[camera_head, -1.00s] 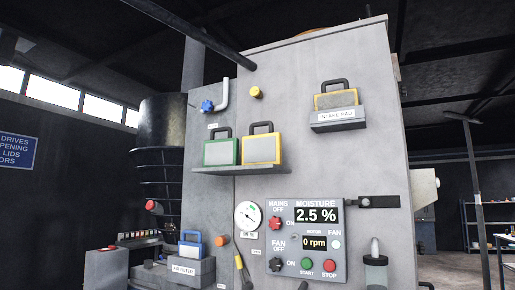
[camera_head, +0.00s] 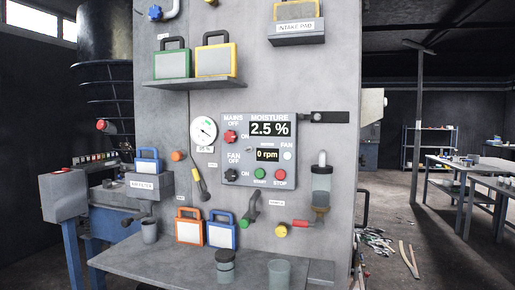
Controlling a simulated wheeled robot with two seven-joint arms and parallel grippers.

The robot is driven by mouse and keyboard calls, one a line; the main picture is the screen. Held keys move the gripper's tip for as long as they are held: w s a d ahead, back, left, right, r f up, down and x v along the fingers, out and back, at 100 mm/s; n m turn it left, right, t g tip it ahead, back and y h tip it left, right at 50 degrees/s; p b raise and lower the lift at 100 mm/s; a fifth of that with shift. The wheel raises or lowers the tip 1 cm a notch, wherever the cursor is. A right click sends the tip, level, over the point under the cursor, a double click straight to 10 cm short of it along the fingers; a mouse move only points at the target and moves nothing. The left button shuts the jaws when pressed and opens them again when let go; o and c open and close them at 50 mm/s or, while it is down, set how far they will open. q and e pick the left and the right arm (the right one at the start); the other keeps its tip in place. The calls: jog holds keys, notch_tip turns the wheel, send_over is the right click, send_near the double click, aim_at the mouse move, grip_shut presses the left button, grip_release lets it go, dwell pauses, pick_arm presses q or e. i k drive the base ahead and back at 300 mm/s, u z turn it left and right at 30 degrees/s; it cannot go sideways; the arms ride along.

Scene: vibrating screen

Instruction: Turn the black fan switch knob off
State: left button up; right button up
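The black fan switch knob (camera_head: 232,175) sits at the lower left of the grey control panel (camera_head: 272,203) on the machine's front. The label FAN OFF is above it and ON is to its right. Which way the knob points is too small to tell. A red mains knob (camera_head: 230,136) is above it. The display (camera_head: 270,129) reads 2.5 % and the smaller one (camera_head: 267,155) reads 0 rpm. A green start button (camera_head: 260,174) and a red stop button (camera_head: 280,175) are to the right of the fan knob. Neither of my grippers shows.
Below the panel, a grey ledge (camera_head: 160,262) carries jars and cups. Levers (camera_head: 251,208) and a red-handled valve (camera_head: 300,224) stick out under the panel. A shelf (camera_head: 195,84) with two filter frames is above. Open floor lies at the right, with debris (camera_head: 378,243) near the machine.

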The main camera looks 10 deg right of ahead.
aim_at(231, 175)
jog(key=u, duration=1.05)
jog(key=k, duration=1.3)
jog(key=u, duration=1)
jog(key=i, duration=1.35)
jog(key=z, duration=0.4)
jog(key=i, duration=2.05)
jog(key=z, duration=1.55)
jog(key=i, duration=1.1)
jog(key=z, duration=1.2)
